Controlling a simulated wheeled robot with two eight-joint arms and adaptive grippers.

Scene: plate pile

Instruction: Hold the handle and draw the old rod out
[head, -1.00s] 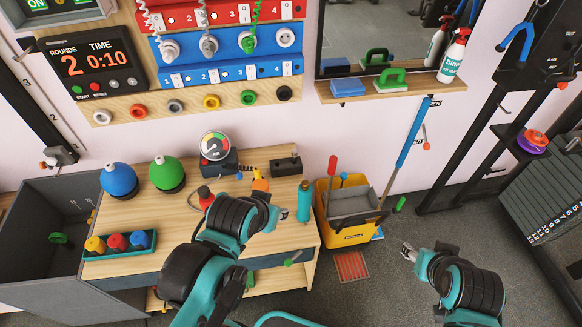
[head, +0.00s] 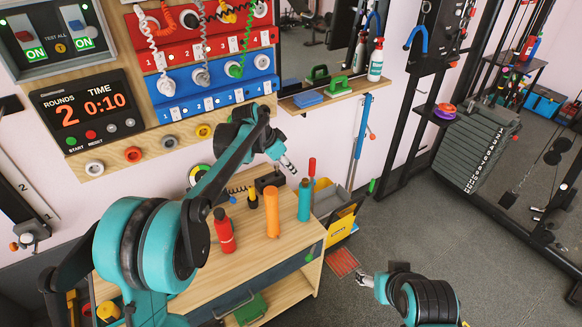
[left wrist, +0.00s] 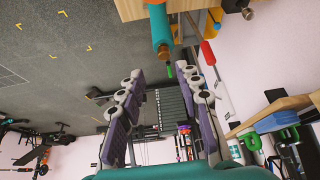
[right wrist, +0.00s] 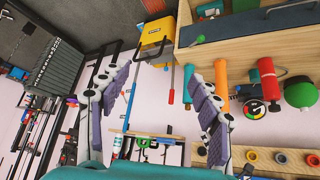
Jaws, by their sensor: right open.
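A grey weight stack (head: 485,150) with numbered plates stands in a black frame at the right; it shows small between my left fingers in the left wrist view (left wrist: 172,105) and at upper left in the right wrist view (right wrist: 60,70). I cannot tell which handle and old rod are meant; a rod in the stack is too small to make out. My left gripper (head: 288,163) is above the bench's right back, apart from the teal cylinder (head: 305,200). Its fingers are spread and empty (left wrist: 168,95). My right gripper (head: 366,281) is low over the floor, open and empty (right wrist: 155,95).
The bench (head: 285,262) bears an orange cylinder (head: 272,215) and a red bottle (head: 226,232). A yellow bucket (head: 343,222) stands beside it, with a blue pole (head: 361,125) above. A shelf (head: 310,101) holds spray bottles. Floor (head: 440,220) before the stack is clear.

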